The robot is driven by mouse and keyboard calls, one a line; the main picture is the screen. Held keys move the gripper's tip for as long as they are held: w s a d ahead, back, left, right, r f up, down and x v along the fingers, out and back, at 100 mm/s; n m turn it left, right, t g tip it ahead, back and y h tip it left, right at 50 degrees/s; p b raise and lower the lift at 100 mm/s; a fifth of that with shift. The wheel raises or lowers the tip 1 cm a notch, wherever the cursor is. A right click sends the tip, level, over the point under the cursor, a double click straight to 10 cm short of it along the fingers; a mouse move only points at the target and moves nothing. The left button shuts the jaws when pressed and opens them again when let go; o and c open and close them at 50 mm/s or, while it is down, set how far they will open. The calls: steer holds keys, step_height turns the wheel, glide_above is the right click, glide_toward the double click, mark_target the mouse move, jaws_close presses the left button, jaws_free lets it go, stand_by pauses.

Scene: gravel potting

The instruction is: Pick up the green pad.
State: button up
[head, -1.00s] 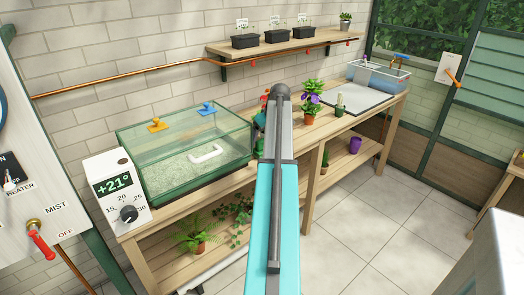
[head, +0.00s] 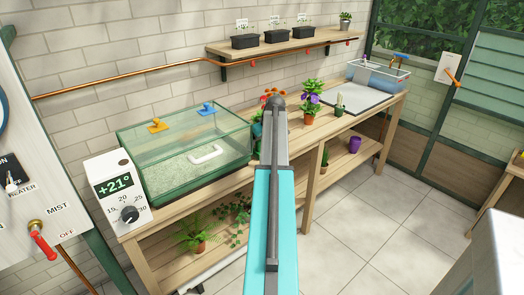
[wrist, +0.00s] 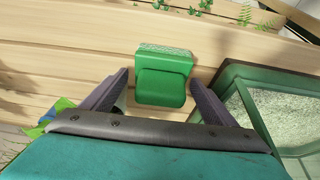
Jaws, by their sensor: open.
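The green pad (wrist: 162,85) shows in the wrist view as a green block with a pale speckled strip along its far edge, on the wooden bench (wrist: 70,62). My gripper (wrist: 160,80) is open, with one dark finger to the left of the pad and one to the right. The fingers look apart from the pad, and I cannot tell how high they are above the bench. In the head view my arm hides the gripper and the pad.
A glass tank (head: 186,150) with a green frame stands on the bench to the left in the head view. It is close to the right finger in the wrist view (wrist: 255,100). A red-flowered plant (head: 272,94) and a purple-flowered plant (head: 312,100) stand near my arm.

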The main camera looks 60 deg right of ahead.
steer(key=c, duration=1.1)
steer(key=shift+r, duration=0.2)
steer(key=shift+d+r+b, duration=0.1)
steer(key=shift+r+b, duration=0.2)
steer(key=shift+r, duration=0.85)
steer(key=s+a, duration=0.2)
steer(key=s, duration=0.2)
steer(key=s+a+r+b, duration=0.1)
steer(key=s+a, duration=0.2)
steer(key=s, duration=0.2)
steer(key=s+a+r, duration=0.1)
steer(key=s+a, duration=0.2)
steer(key=s, duration=0.2)
steer(key=shift+r+b, duration=0.15)
steer(key=shift+b, duration=0.2)
steer(key=shift+d, duration=0.1)
